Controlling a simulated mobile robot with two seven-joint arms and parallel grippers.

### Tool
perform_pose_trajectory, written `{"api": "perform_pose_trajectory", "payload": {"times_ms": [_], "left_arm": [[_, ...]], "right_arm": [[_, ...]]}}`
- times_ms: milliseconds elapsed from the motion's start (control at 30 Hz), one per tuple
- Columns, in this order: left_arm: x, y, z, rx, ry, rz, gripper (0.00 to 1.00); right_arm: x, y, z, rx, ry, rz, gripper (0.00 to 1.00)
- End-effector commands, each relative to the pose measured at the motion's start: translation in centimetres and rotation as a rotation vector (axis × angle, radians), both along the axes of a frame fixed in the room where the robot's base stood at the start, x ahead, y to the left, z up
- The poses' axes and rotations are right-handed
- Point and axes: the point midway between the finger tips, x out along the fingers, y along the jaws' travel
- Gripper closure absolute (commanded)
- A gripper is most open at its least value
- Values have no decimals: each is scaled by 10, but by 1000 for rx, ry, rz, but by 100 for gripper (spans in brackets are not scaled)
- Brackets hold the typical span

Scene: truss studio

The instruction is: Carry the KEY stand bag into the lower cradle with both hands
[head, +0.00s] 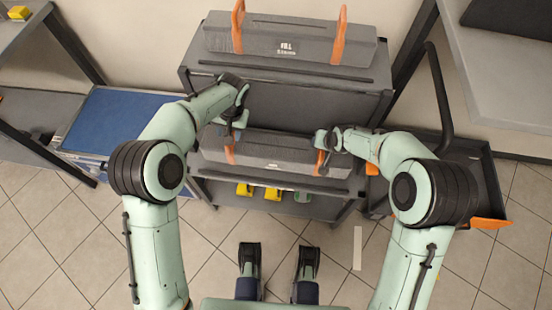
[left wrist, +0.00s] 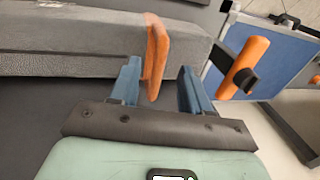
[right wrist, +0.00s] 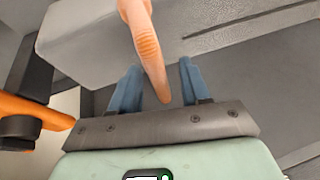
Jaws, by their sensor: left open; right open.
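A long grey bag (head: 272,150) with two orange strap handles lies level on the lower level of the dark rack; its small lettering is unreadable. My left gripper (head: 234,130) is at its left handle (head: 230,152), which stands between the open fingers in the left wrist view (left wrist: 157,55). My right gripper (head: 322,142) is at its right handle (head: 320,162). In the right wrist view that handle (right wrist: 147,45) hangs between the open fingers. A similar bag (head: 290,42) with white lettering and two orange handles lies on the upper level.
Yellow and green items (head: 272,193) sit on a shelf below the lower bag. A blue-topped case (head: 125,118) stands left of the rack. A dark cart (head: 470,180) with orange corners stands at the right. Tiled floor is open in front.

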Motion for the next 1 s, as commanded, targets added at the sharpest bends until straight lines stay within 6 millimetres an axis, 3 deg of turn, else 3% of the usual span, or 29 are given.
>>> {"api": "perform_pose_trajectory", "payload": {"times_ms": [233, 533, 1000], "left_arm": [[-2, -10, 50, -2, -3, -1, 53], [-3, -14, 71, -1, 0, -1, 53], [-3, -14, 70, -1, 1, 0, 53]], "right_arm": [[0, 0, 0, 0, 0, 0, 53], [-2, -1, 6, 1, -3, 0, 53], [-39, -13, 87, 2, -5, 1, 53]]}}
